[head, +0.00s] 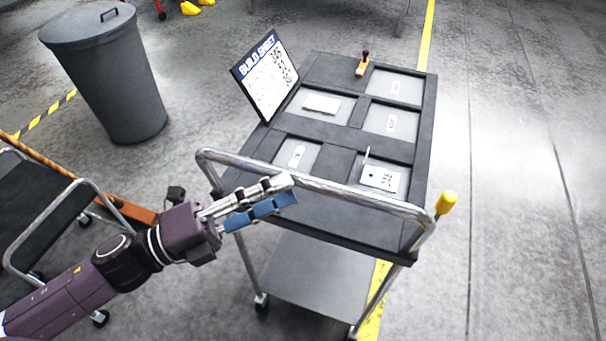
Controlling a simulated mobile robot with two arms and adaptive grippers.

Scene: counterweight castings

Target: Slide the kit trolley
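The kit trolley (345,133) is a dark grey cart with a recessed top tray, a lower shelf (318,272), castors and a chrome push handle (365,198) along its near side. The handle has a yellow knob at its right end. My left gripper (291,190) reaches in from the left, with its fingertips at the middle-left of the handle. One finger is silver and black, the other blue. They lie close together in this view; I cannot tell whether they touch or enclose the bar. My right gripper is out of view.
A build sheet board (266,78) stands at the tray's left edge. White cards and an orange-handled item (362,65) lie on top. A grey bin (108,75) stands at upper left, another cart (42,205) at left. Floor to the right is clear beyond a yellow line (425,45).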

